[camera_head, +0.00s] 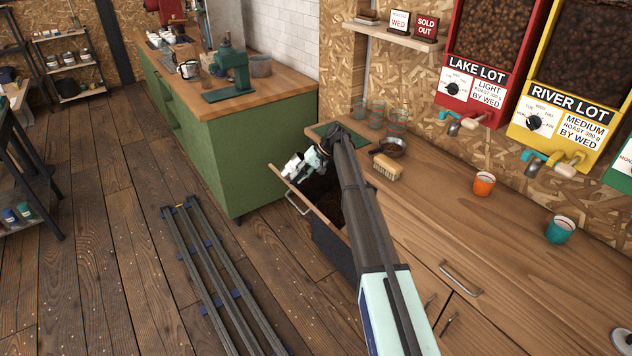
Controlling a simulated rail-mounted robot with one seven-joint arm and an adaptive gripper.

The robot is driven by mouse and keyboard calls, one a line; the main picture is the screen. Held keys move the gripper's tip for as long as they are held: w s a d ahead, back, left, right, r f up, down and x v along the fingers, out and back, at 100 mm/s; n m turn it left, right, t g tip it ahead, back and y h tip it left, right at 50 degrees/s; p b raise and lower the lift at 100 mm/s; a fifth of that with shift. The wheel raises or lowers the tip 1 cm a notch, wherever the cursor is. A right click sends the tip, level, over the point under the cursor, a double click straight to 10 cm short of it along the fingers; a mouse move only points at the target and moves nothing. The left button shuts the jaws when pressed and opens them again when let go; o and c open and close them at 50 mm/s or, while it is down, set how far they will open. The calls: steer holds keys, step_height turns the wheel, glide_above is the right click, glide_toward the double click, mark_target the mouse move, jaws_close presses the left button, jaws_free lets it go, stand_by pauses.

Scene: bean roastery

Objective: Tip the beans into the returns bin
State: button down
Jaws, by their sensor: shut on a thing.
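My gripper (293,166) is over the front of a pulled-out drawer at the end of the wooden counter. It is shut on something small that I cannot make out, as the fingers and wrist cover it. The open drawer (318,221) has a wooden front with a metal handle and a dark inside. Dark brown stuff shows low inside it, partly behind my arm. I cannot tell whether this drawer holds the returns bin. No loose beans show clearly at my gripper.
Red (476,75) and yellow (563,110) bean dispensers hang above. A green cabinet (245,160) stands left of the drawer.

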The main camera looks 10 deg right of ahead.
mark_target(304, 170)
steer(key=shift+d+r+y, duration=0.1)
steer(key=shift+y, duration=0.2)
steer(key=shift+d+f+y+b, duration=0.1)
steer(key=shift+f+y+b, duration=0.2)
steer(key=shift+y, duration=0.55)
steer(key=shift+f+y+b, duration=0.15)
steer(key=shift+f+y, duration=0.25)
steer(key=shift+y, duration=0.45)
steer(key=shift+d+r+y+b, duration=0.1)
steer(key=shift+r+y+b, duration=0.3)
steer(key=shift+y, duration=1.4)
steer(key=shift+d+r+p, duration=0.1)
steer(key=shift+d+r, duration=0.15)
steer(key=shift+r, duration=0.65)
steer(key=shift+d+r+p, duration=0.15)
steer(key=shift+d+r, duration=0.15)
steer(key=shift+r, duration=0.55)
steer(key=shift+d+r+p, duration=0.1)
steer(key=shift+d+r, duration=0.15)
steer(key=shift+r, duration=0.65)
steer(key=shift+y, duration=0.9)
steer(key=shift+d+r+p, duration=0.2)
steer(key=shift+r+p, duration=0.2)
steer(key=shift+r, duration=2.15)
steer(key=shift+d+r+y, duration=0.15)
steer(key=shift+r+y, duration=0.25)
steer(key=shift+r, duration=0.45)
steer(key=shift+d+r+y, duration=0.15)
steer(key=shift+r+y, duration=0.25)
steer(key=shift+r, duration=0.45)
